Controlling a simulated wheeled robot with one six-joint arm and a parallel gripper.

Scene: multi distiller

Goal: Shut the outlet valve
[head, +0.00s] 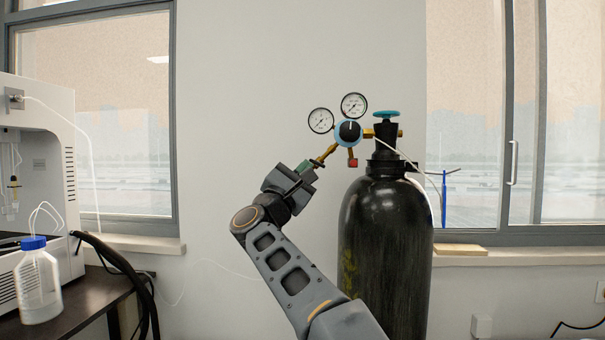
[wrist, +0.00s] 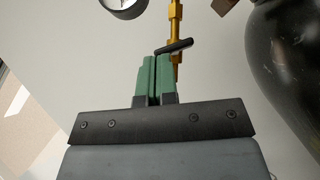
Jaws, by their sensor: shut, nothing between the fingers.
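The outlet valve has a black lever handle (wrist: 175,47) on a brass stem (wrist: 176,20). In the wrist view the lever lies crosswise over the stem, slightly tilted, just past my green fingertips. My gripper (wrist: 157,60) is shut and empty, with its fingers side by side. The left part of the lever lies at the fingertips; I cannot tell whether they touch. In the head view my gripper (head: 306,166) is at the lower left end of the brass outlet (head: 325,156), which slants down from the regulator (head: 348,132). The lever is hard to make out there.
The black gas cylinder (head: 385,245) with a blue top knob (head: 386,114) stands right of my arm. Two gauges (head: 353,106) sit above the regulator. A white machine (head: 40,150) and a blue-capped bottle (head: 38,283) are at left. The wall between is clear.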

